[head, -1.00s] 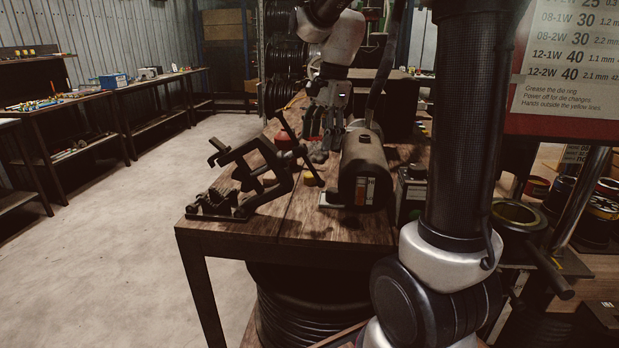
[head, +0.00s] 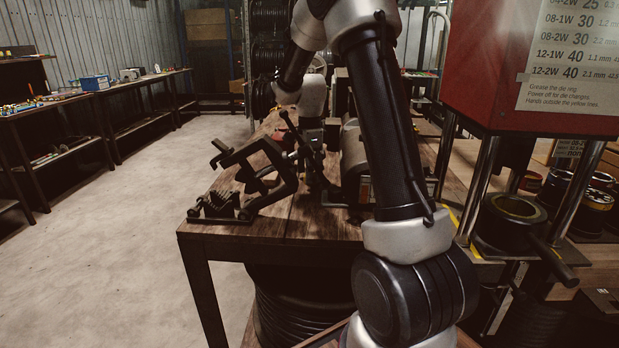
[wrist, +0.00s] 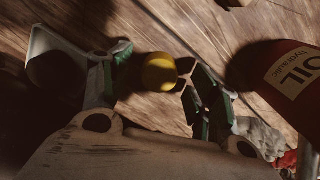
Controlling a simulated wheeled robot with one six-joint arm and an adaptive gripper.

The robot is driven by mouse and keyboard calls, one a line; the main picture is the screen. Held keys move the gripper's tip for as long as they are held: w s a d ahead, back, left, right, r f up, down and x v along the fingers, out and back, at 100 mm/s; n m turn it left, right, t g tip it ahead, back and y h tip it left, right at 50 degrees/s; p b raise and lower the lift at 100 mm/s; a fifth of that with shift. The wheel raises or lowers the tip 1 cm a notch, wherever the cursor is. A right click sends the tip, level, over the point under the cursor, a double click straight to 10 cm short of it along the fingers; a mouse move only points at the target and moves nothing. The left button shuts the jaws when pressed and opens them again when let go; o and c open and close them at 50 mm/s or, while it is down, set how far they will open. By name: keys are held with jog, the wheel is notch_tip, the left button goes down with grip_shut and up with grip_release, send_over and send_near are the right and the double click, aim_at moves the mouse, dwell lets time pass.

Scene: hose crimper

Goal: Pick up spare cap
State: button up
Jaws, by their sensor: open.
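The spare cap appears to be the round yellow piece (wrist: 160,73) on the wooden bench top (wrist: 185,20) in the wrist view. My gripper (wrist: 154,62) is open, with its green-padded fingers on either side of the cap near the fingertips. I cannot tell whether either finger touches it. In the head view the cap is hidden, and my gripper is low over the bench, mostly hidden behind the black clamp and my arm.
A dark red oil container (wrist: 290,72) stands close to the right finger. In the head view, a black clamp (head: 262,175) stands at the bench's front left, a grey-and-black machine (head: 354,160) is partly behind my arm, and a red press (head: 480,75) stands at right.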

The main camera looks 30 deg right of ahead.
jog(key=shift+f, duration=0.55)
jog(key=c, duration=1)
jog(key=shift+o, duration=0.2)
notch_tip(320, 180, up, 13)
jog(key=shift+s, duration=0.1)
